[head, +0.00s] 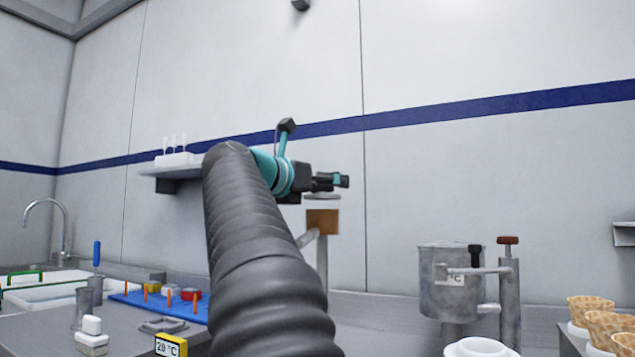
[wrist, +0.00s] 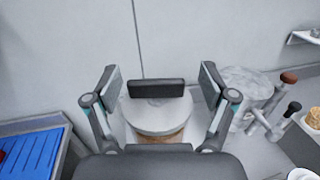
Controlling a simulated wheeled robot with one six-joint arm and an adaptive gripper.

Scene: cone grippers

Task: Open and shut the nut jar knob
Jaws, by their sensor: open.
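The nut jar (head: 322,222) shows brown contents and a pale round lid (head: 322,197) in the head view. In the wrist view the lid (wrist: 160,118) lies below and between my fingers, with brown contents (wrist: 172,138) just under its near edge. My gripper (head: 335,181) is close above the lid in the head view. In the wrist view my gripper (wrist: 160,82) is open, one finger at each side of the lid, holding nothing. A dark bar crosses the far part of the lid.
A metal canister (head: 450,285) with handled levers stands right of the jar. Waffle cones (head: 600,320) stand at the far right. A blue tray (head: 135,297) and a sink tap (head: 62,215) are at the left. A wall shelf (head: 175,172) is behind my arm.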

